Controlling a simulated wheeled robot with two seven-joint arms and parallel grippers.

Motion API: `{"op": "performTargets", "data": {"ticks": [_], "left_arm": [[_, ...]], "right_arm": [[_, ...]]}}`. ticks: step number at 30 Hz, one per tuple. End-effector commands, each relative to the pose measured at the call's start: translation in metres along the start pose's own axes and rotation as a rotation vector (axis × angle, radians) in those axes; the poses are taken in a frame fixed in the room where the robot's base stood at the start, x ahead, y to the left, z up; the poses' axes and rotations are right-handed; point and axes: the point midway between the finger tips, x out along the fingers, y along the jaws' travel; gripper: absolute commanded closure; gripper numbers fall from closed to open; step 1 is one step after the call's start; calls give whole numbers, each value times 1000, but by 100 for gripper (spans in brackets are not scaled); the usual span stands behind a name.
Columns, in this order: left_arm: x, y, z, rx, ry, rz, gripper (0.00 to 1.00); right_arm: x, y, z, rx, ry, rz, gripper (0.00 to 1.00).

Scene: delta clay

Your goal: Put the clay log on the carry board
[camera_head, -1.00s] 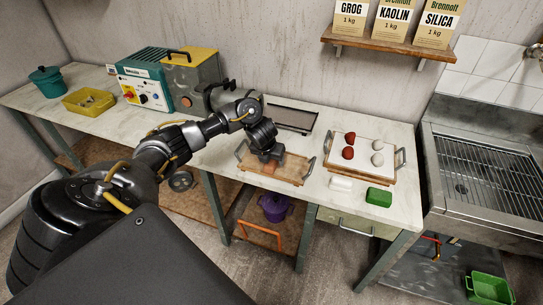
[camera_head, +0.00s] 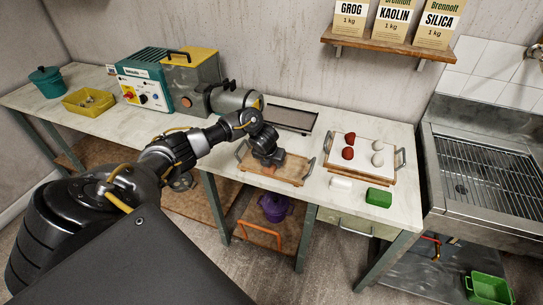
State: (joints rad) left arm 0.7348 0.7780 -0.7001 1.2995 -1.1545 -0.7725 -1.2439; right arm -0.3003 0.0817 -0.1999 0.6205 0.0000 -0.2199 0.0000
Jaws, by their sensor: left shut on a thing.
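The carry board (camera_head: 298,168) is a wooden board with grey end handles, lying on the worktable in the middle of the view. My left gripper (camera_head: 268,162) points down over the left half of this board. It is shut on a reddish-brown piece, likely the clay log (camera_head: 267,170), of which only a little shows below the fingers. The gripper hides most of it, so I cannot tell whether it touches the board. My right gripper is not in view.
A dark tray (camera_head: 291,118) lies behind, and a machine (camera_head: 190,80) stands at the back left.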

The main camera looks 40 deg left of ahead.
Motion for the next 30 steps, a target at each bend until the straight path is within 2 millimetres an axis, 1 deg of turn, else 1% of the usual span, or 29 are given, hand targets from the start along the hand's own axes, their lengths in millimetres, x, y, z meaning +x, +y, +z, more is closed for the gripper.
{"op": "performTargets", "data": {"ticks": [8,11,14,16,17,20,22,24,25,27,30], "left_arm": [[-3,0,2,0,-2,-1,98],[-9,0,5,0,-4,-2,98],[-20,0,10,0,-5,-2,98],[-30,0,14,1,-6,-1,98],[-36,-3,13,3,-5,-3,98],[-61,-13,9,7,-8,-3,98],[-82,-21,6,9,-8,-3,98],[-106,-26,5,9,-8,1,98],[-113,-29,3,8,-6,1,98],[-122,-40,-9,11,-4,0,98],[-136,-53,-22,10,-4,-1,98]], "right_arm": [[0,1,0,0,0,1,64],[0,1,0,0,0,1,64],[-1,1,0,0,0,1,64],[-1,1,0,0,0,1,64],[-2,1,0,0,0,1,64],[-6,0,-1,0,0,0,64],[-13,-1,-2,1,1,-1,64],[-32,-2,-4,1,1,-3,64],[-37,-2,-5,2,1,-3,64],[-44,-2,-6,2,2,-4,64],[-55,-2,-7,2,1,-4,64]]}}
